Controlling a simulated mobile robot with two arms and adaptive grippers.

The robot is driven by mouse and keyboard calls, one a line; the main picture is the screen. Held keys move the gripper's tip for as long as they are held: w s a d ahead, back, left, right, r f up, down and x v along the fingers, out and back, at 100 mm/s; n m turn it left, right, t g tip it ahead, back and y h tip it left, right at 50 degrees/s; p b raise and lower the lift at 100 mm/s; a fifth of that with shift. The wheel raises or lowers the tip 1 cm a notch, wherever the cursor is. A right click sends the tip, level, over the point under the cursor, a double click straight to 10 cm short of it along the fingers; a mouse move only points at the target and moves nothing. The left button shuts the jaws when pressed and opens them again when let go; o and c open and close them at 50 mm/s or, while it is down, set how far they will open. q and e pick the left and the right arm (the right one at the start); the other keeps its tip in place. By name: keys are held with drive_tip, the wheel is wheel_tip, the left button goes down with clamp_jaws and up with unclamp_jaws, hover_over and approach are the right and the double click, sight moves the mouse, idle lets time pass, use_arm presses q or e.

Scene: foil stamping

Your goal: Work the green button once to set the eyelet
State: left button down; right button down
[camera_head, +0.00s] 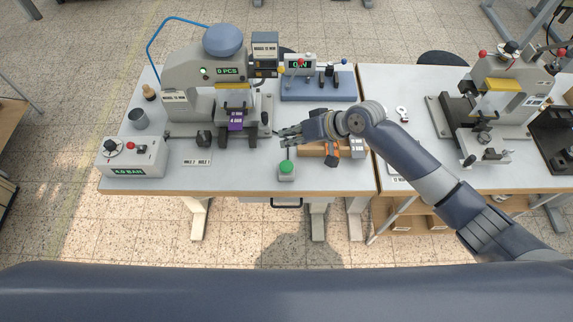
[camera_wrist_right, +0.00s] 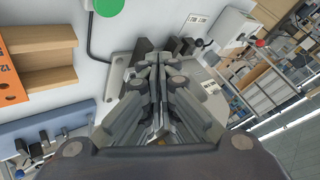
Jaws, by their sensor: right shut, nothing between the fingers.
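The green button (camera_head: 287,167) sits on a small pale box near the front edge of the table, right of the press. In the right wrist view the green button (camera_wrist_right: 108,6) is cut off at the top edge. My right gripper (camera_head: 281,132) is shut and empty, above the table, behind the button and apart from it. In the right wrist view the gripper (camera_wrist_right: 158,68) points toward the press base. The press (camera_head: 197,72) has a purple piece (camera_head: 236,121) at its front and a display reading 0 PCS. An eyelet is too small to make out. My left gripper is out of view.
A pressure box (camera_head: 134,157) stands at the table's front left. A wooden tray with an orange front (camera_head: 331,159) lies under my right forearm. A blue-grey fixture (camera_head: 317,88) stands behind. A second press (camera_head: 497,90) is on the right table. The front strip near the labels is clear.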

drive_tip(key=b, duration=0.7)
hover_over(289, 164)
wheel_tip(289, 164, down, 8)
drive_tip(key=shift+w+r, duration=0.1)
drive_tip(key=shift+f, duration=0.45)
idle(0.6)
drive_tip(key=shift+f+b, duration=0.35)
drive_tip(key=shift+f+b, duration=0.4)
drive_tip(key=shift+f, duration=0.3)
idle(0.8)
drive_tip(key=shift+r, duration=0.1)
drive_tip(key=shift+r+p, duration=1)
drive_tip(key=shift+p, duration=0.05)
